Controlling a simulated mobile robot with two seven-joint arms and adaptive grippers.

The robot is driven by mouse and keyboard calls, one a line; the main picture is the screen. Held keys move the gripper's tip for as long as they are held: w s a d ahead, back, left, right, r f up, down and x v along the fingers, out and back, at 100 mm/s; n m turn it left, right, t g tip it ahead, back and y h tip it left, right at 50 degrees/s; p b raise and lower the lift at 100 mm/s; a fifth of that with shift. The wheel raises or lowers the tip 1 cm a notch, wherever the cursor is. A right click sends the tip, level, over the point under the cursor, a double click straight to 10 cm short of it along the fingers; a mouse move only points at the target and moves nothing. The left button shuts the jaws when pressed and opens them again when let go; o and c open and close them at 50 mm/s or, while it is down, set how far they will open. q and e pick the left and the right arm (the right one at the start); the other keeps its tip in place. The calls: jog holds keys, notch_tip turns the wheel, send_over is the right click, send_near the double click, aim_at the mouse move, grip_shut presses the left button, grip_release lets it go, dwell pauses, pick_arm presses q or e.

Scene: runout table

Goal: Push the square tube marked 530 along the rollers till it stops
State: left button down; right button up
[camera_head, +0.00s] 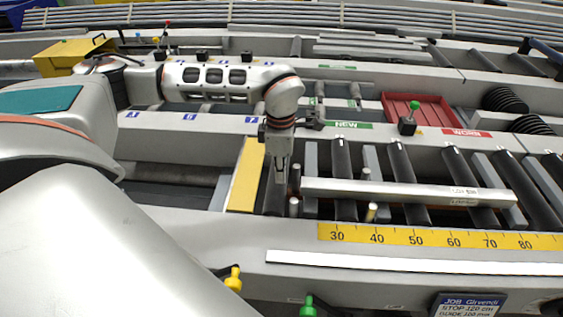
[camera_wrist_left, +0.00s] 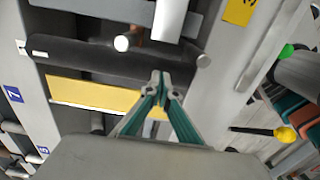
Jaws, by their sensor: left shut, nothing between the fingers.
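The square tube (camera_head: 395,190) is a pale metal bar lying along the rollers, with a small label near its right end that is too small to read surely. In the left wrist view its near end (camera_wrist_left: 170,18) shows at the top edge. My left gripper (camera_head: 280,178) points down just left of the tube's left end, shut and empty, with a small gap between them. In the left wrist view the gripper's closed fingertips (camera_wrist_left: 160,82) point toward the tube end, apart from it. My right gripper is not in view.
Dark rollers (camera_head: 408,180) run under the tube, with a yellow scale (camera_head: 440,237) along the front rail. A yellow plate (camera_head: 246,175) is left of the gripper. Short pins (camera_head: 371,212) stand beside the tube.

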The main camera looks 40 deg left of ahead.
aim_at(310, 186)
pick_arm(q)
jog(key=f, duration=0.2)
jog(key=shift+w+d+f, duration=0.15)
jog(key=shift+d+f, duration=0.15)
jog(key=shift+f, duration=0.1)
jog(key=shift+w+d+r, duration=0.1)
jog(key=shift+w+d, duration=0.35)
jog(key=shift+d, duration=0.25)
jog(key=shift+w+d, duration=0.45)
jog(key=shift+d, duration=0.25)
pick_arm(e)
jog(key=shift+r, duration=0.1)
pick_arm(q)
jog(key=shift+d, duration=0.1)
